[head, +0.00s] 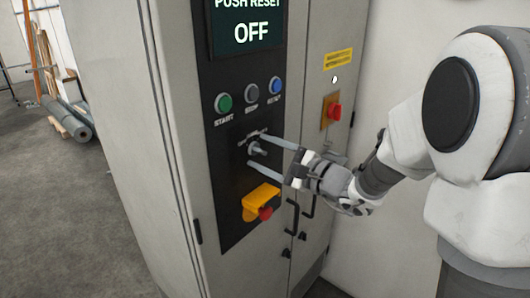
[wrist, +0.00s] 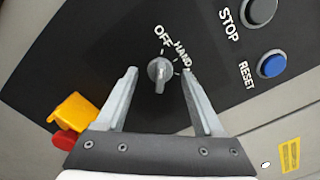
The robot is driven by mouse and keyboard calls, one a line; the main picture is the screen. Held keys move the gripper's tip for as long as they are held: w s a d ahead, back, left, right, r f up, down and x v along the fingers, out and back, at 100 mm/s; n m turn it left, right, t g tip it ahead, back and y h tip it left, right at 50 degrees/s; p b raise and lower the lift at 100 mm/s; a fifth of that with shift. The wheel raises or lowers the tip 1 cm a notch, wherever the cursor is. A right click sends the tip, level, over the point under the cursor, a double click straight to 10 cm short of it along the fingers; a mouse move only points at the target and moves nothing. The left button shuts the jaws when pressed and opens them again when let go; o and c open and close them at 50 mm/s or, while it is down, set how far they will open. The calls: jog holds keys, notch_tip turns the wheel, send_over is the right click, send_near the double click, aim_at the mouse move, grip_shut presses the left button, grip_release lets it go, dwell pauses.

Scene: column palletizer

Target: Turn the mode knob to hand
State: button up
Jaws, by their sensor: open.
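The mode knob (wrist: 158,70) is a small grey rotary knob on the black panel. In the wrist view its grip bar runs roughly up and down the picture, and the labels OFF (wrist: 163,34) and HAND (wrist: 183,54) stand above it and to its upper right. I cannot tell for sure which mark it points at. My gripper (wrist: 159,78) is open, with one finger on each side of the knob and a gap visible on both sides. In the head view the knob (head: 256,149) shows between my fingertips (head: 257,152).
The screen (head: 247,25) reads PUSH RESET and OFF. Green start (head: 223,103), grey stop (head: 251,93) and blue reset (head: 276,86) buttons sit above the knob. A yellow block with a red knob (head: 261,197) juts out below. A red switch (head: 334,111) is on the right.

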jog(key=shift+c, duration=0.2)
grip_shut()
jog(key=shift+m, duration=0.4)
jog(key=m, duration=0.3)
jog(key=shift+f+m+b, duration=0.1)
jog(key=shift+m+b, duration=0.3)
jog(key=m+p, duration=0.1)
jog(key=m, duration=0.4)
jog(key=shift+s, duration=0.1)
jog(key=shift+o, duration=0.2)
grip_release()
